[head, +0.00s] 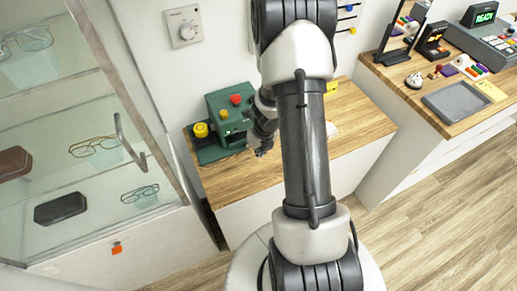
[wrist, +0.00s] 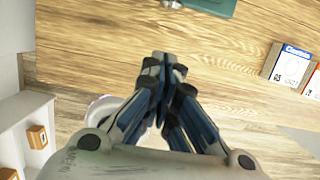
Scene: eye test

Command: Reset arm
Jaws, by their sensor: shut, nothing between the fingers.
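My gripper (head: 263,148) hangs over the wooden counter, close to the right side of a green machine (head: 217,104) with a red and a yellow knob. In the wrist view my gripper (wrist: 164,65) has its fingertips together, with nothing between them. The wooden counter (wrist: 100,45) lies beyond it. An edge of the green machine (wrist: 212,5) shows at the top of that view. My arm stands in the middle of the head view and hides part of the counter (head: 358,125).
A glass cabinet (head: 75,120) with glasses and cases stands at left. A second counter (head: 430,85) at right bears a grey tray (head: 455,102) and a device reading READY (head: 485,14). Small boxes (wrist: 290,65) lie right in the wrist view. Wooden floor (head: 440,220) is clear at lower right.

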